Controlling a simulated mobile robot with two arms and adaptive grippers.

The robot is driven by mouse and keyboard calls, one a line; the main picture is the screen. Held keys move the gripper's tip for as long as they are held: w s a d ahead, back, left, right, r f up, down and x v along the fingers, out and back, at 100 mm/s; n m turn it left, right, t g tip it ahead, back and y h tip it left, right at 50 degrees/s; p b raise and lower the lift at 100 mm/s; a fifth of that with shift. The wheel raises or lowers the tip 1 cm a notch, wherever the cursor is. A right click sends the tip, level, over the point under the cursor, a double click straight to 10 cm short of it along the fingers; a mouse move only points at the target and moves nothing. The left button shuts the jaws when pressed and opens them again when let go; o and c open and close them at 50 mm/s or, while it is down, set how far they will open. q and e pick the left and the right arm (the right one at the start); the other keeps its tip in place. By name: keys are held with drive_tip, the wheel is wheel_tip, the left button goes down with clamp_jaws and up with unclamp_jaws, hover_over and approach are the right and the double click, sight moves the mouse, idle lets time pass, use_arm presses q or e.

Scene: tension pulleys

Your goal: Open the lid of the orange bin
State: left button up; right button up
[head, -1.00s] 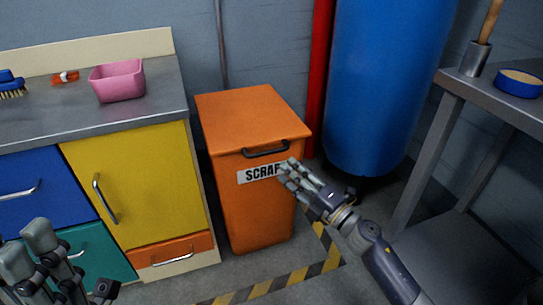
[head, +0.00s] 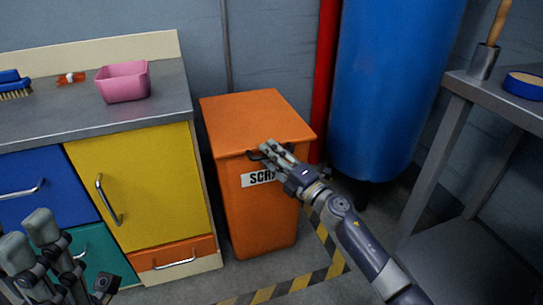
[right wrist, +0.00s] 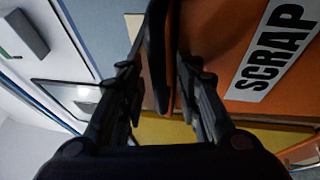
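The orange bin (head: 258,220) stands on the floor between the cabinet and a blue tank, with a SCRAP label on its front. Its flat lid (head: 257,116) is down. A dark handle (right wrist: 156,60) on the lid's front edge is mostly hidden by my right gripper in the head view. My right gripper (head: 270,153) is at the handle, its fingers apart. The right wrist view shows the handle between the two sides of the fingers, and I see no firm closure on it. My left gripper (head: 60,258) is open and empty at the lower left, away from the bin.
A cabinet with a grey worktop (head: 60,122) stands close on the bin's left, carrying a pink tub (head: 123,84) and a blue brush (head: 12,84). A red pipe (head: 326,80) and blue tank (head: 390,90) are behind right. A grey table (head: 450,85) stands at the right.

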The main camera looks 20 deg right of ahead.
clamp_jaws()
drive_tip(key=shift+r, duration=0.1)
